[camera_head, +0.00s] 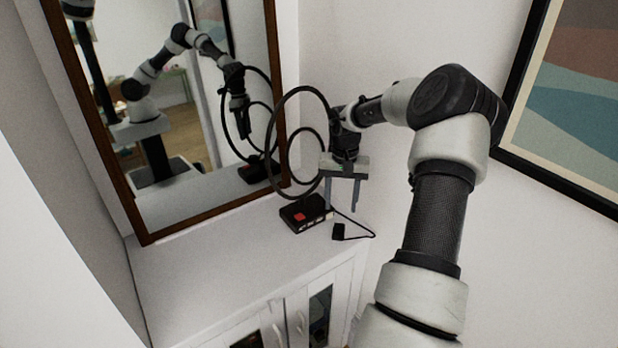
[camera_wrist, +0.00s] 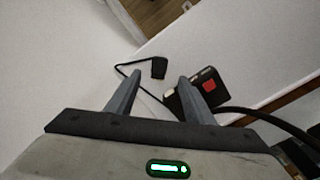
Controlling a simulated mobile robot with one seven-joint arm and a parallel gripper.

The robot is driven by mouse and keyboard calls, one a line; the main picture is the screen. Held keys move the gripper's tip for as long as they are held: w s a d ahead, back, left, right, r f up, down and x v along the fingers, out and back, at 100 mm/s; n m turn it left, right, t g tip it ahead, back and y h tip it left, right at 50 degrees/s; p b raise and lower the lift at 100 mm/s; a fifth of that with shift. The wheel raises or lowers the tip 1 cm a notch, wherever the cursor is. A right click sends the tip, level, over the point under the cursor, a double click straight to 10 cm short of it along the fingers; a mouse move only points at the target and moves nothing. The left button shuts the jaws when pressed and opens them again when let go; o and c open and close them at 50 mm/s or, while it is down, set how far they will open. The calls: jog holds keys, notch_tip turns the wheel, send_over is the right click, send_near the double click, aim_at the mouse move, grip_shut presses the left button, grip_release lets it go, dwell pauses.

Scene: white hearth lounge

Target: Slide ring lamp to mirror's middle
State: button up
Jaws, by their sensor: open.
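The ring lamp stands on the white cabinet top near the right end of the mirror. Its black rings (camera_head: 271,146) rise upright from a small dark base (camera_head: 305,213) with a red patch. A thin cord runs from the lamp to a small black plug (camera_head: 339,231) on the right. The brown-framed mirror (camera_head: 190,200) leans or hangs behind the cabinet top and reflects the lamp and my arm. My gripper (camera_head: 342,207) is open and points down, just right of the rings. In the wrist view, the base (camera_wrist: 199,96) lies by the right fingertip and the plug (camera_wrist: 159,68) shows between the fingers.
The white cabinet top (camera_head: 200,270) is clear to the left of the lamp, in front of the mirror. White walls close in at left and behind. A framed picture (camera_head: 570,100) hangs on the right wall. Cabinet doors with handles (camera_head: 300,322) are below.

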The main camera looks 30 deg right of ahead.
jog(key=c, duration=0.3)
jog(key=w+d+f+m+t, duration=0.1)
jog(key=w+d+f+t+h+b, duration=0.1)
jog(key=w+d+t, duration=0.1)
jog(key=shift+w+d+f+m, duration=0.1)
jog(key=shift+w+m, duration=0.15)
jog(key=shift+m, duration=0.15)
grip_shut()
jog(key=w+r+m+t+b, duration=0.2)
jog(key=w+t, duration=0.3)
jog(key=t, duration=0.1)
jog(key=s+a+r+m+t+y+b, duration=0.2)
jog(key=s+a+r+t+y, duration=0.2)
jog(key=a+r+t+y, duration=0.55)
jog(key=w+a+r+g+h+p, duration=0.1)
jog(key=w+a+h, duration=0.1)
jog(key=w+a, duration=0.3)
jog(key=w, duration=0.4)
jog(key=shift+r+h, duration=0.2)
jog(key=shift+h, duration=0.15)
